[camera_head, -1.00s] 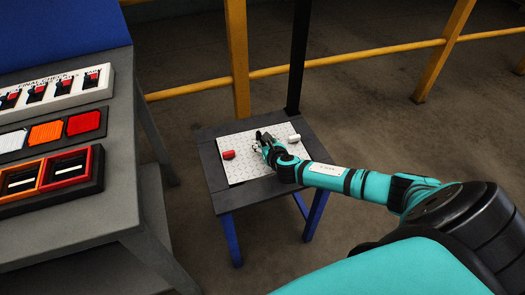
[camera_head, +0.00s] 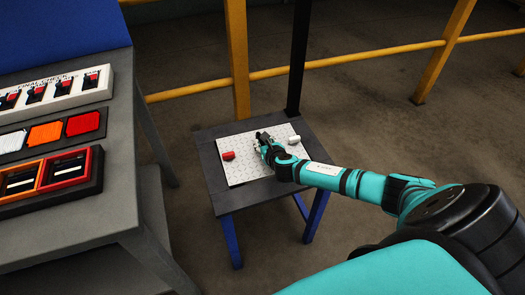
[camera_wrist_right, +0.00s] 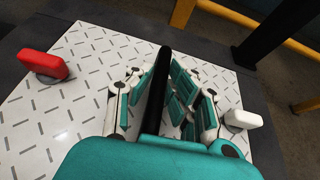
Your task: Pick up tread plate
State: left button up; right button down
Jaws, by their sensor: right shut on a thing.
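The tread plate (camera_head: 236,170) is a pale sheet with a dark dash pattern, lying flat on a small dark table as far as I can tell. It also shows in the right wrist view (camera_wrist_right: 75,95). It carries a red grip (camera_head: 229,155) at its left and a white grip (camera_head: 294,139) at its right. My right gripper (camera_head: 263,141) is over the plate's middle. In the right wrist view its fingers (camera_wrist_right: 158,72) are closed around a black bar (camera_wrist_right: 154,100) standing between the two grips. The bar's lower end is hidden. My left gripper is out of view.
The small table (camera_head: 249,197) has blue legs and a dark top. A grey workbench (camera_head: 123,200) with a switch panel (camera_head: 60,86) and coloured blocks stands at the left. Yellow rails (camera_head: 345,60) and a black post (camera_head: 299,60) rise behind. The floor at right is open.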

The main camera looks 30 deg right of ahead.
jog(key=shift+w+r, duration=0.1)
jog(key=shift+r, duration=0.15)
jog(key=shift+r, duration=0.25)
notch_tip(320, 180, up, 3)
jog(key=shift+f+p, duration=0.1)
jog(key=shift+p, duration=0.5)
jog(key=s+a, duration=0.2)
jog(key=s, duration=0.2)
jog(key=s+a+r, duration=0.1)
jog(key=s+a, duration=0.2)
jog(key=s, duration=0.1)
jog(key=s+a, duration=0.2)
jog(key=s, duration=0.3)
jog(key=shift+a+r+p, duration=0.15)
jog(key=shift+a+p, duration=0.1)
jog(key=shift+p, duration=0.1)
notch_tip(320, 180, up, 4)
jog(key=p, duration=0.6)
send_over(263, 143)
jog(key=shift+w+f+n, duration=0.1)
jog(key=shift+f+n, duration=0.1)
jog(key=shift+n, duration=0.1)
jog(key=shift+w+d+y, duration=0.1)
jog(key=shift+w+y, duration=0.15)
jog(key=shift+y, duration=0.05)
notch_tip(263, 143, down, 6)
jog(key=b, duration=0.7)
jog(key=shift+f, duration=0.25)
jog(key=shift+f+b, duration=0.35)
jog(key=shift+f, duration=0.15)
